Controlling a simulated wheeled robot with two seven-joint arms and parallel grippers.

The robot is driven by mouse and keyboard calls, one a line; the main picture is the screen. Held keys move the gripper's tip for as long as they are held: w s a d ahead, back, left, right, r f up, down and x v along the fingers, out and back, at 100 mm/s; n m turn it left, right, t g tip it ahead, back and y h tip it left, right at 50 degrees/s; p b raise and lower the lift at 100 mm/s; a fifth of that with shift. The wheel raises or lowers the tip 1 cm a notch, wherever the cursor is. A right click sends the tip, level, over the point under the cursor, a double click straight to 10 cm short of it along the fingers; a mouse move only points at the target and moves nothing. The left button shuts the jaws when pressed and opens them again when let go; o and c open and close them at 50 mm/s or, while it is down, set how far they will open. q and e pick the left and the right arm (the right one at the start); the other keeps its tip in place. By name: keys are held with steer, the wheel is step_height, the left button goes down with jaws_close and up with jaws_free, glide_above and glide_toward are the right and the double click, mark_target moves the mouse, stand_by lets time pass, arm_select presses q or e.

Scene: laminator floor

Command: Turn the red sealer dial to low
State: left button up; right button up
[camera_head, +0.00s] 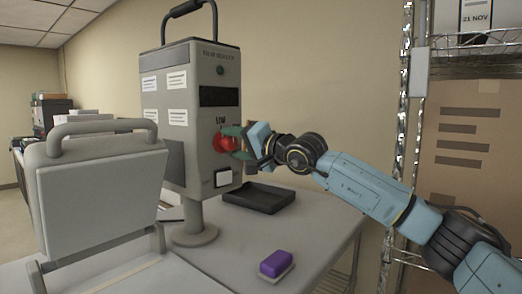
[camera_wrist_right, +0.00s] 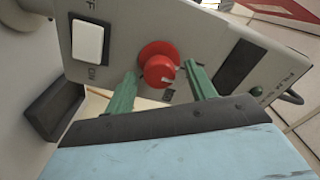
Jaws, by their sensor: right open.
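The red sealer dial (camera_head: 224,143) sits on the front panel of a grey sealer unit (camera_head: 182,107), with a label above it in the head view. In the right wrist view the dial (camera_wrist_right: 159,66) is a red knob on a wider red base, with a light pointer mark on its face. My right gripper (camera_head: 240,143) is at the panel in front of the dial. Its green fingers are open (camera_wrist_right: 158,80), one to each side of the dial, with gaps between them and the knob. I cannot tell if they touch the panel. My left gripper is not in view.
A white rocker switch (camera_head: 223,178) sits below the dial. A black tray (camera_head: 258,198) lies behind on the table (camera_head: 300,228), and a purple block (camera_head: 276,263) lies near its front. A grey machine with a handle (camera_head: 100,190) stands at left. A wire shelf (camera_head: 475,62) is at right.

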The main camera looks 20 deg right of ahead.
steer(key=b+v, duration=0.2)
steer(key=v, duration=0.9)
steer(key=shift+s, duration=0.2)
steer(key=shift+d, duration=0.15)
